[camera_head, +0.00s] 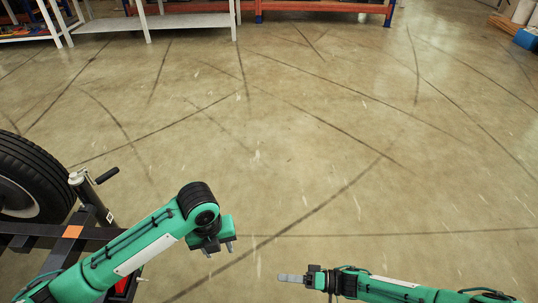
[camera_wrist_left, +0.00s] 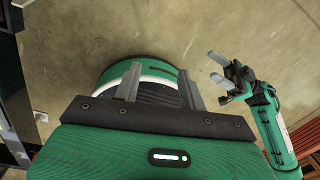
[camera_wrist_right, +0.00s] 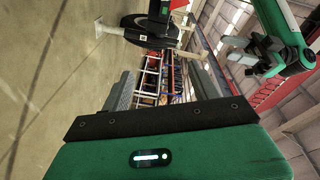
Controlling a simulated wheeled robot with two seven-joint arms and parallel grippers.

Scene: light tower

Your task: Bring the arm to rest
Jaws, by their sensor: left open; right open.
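My left gripper (camera_head: 219,250) points down over the bare floor at the lower middle of the head view. Its two fingers stand apart with nothing between them in the left wrist view (camera_wrist_left: 160,82). My right gripper (camera_head: 290,279) points left, low in the head view, to the right of the left one. It is open and empty in the right wrist view (camera_wrist_right: 160,85), with its two fingers well apart. The left wrist view also shows the right gripper at its upper right, and the two grippers do not touch.
A black tire (camera_head: 30,185) stands at the left edge. Beside it are a black frame (camera_head: 30,231) and a grey jack post (camera_head: 90,193) with a black handle, close to my left arm. White shelving (camera_head: 150,22) and an orange-red rack (camera_head: 325,7) stand far back. The concrete floor (camera_head: 330,130) between is clear.

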